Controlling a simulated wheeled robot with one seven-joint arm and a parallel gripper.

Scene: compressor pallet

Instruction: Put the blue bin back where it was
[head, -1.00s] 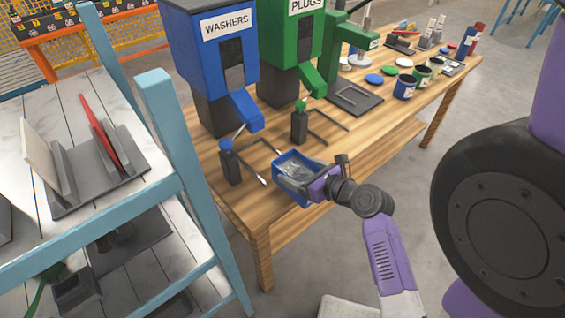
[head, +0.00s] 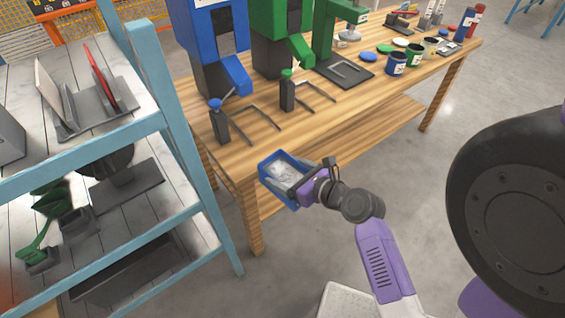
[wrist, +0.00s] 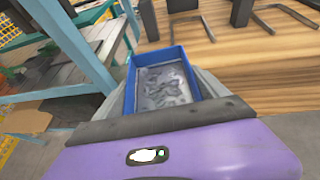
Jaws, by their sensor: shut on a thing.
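The blue bin (head: 284,172) is a small open tray with shiny grey pieces inside. My gripper (head: 297,186) is shut on it and holds it just in front of the wooden table's near edge. In the wrist view the bin (wrist: 163,84) sits between the two fingers, its open top showing. The blue washers dispenser (head: 207,40) stands at the table's left end, with its spout over the tabletop. In front of it is a dark stand with a blue knob (head: 217,118) and a thin metal frame. Its label is cut off at the top.
A green dispenser (head: 277,40) stands beside the blue one, with a green-knobbed stand (head: 287,92) in front. The wooden table (head: 240,152) has bare wood at its near left. A light-blue shelf rack (head: 160,90) stands close on the left. Cups and lids fill the far right.

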